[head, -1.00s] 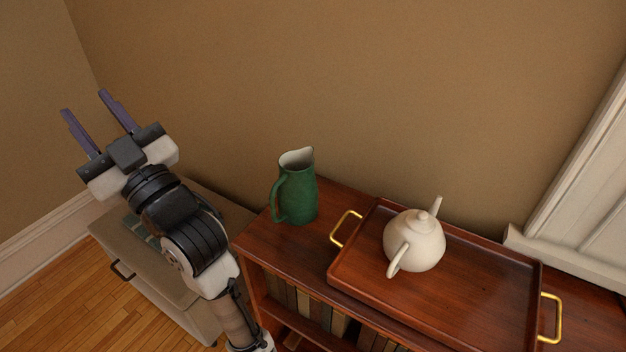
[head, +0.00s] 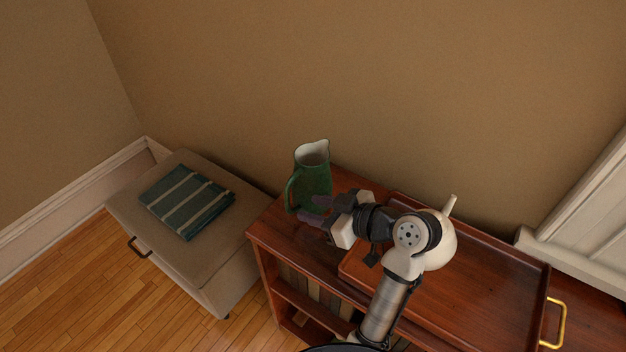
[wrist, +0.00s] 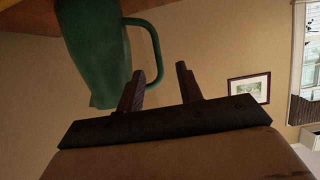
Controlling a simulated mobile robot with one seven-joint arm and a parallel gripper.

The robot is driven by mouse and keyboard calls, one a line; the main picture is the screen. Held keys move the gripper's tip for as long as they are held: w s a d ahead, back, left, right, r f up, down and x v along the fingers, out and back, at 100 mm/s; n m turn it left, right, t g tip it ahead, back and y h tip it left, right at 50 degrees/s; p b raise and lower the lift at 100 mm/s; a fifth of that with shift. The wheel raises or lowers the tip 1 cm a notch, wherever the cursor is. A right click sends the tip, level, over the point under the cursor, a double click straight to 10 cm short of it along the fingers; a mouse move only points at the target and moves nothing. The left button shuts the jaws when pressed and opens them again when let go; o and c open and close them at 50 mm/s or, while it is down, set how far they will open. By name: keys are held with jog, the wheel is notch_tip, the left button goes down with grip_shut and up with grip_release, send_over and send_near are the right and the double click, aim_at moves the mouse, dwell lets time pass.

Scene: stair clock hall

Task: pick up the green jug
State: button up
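The green jug (head: 315,178) stands upright at the left end of the wooden bookcase top, its handle towards the left front in the head view. My gripper (head: 308,208) is beside the jug's lower front, fingers pointing left. In the wrist view the jug (wrist: 95,45) appears upside down at upper left, with its handle near the fingertips. I cannot tell whether a finger touches the jug.
A wooden tray (head: 500,270) with brass handles holds a white teapot (head: 443,245), partly hidden behind my arm. A low beige cabinet (head: 215,262) with a striped green cloth (head: 187,200) stands left of the bookcase (head: 268,235). The wall is close behind the jug.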

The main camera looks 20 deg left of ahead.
aim_at(289, 201)
jog(key=x, duration=0.5)
jog(key=shift+w+r+p+x, duration=0.1)
jog(key=shift+p+x, duration=0.45)
jog(key=shift+x, duration=0.8)
jog(key=shift+w+r+p+x, duration=0.1)
jog(key=shift+p+x, duration=0.45)
jog(key=shift+x, duration=0.8)
grip_shut()
jog(key=shift+r, duration=0.25)
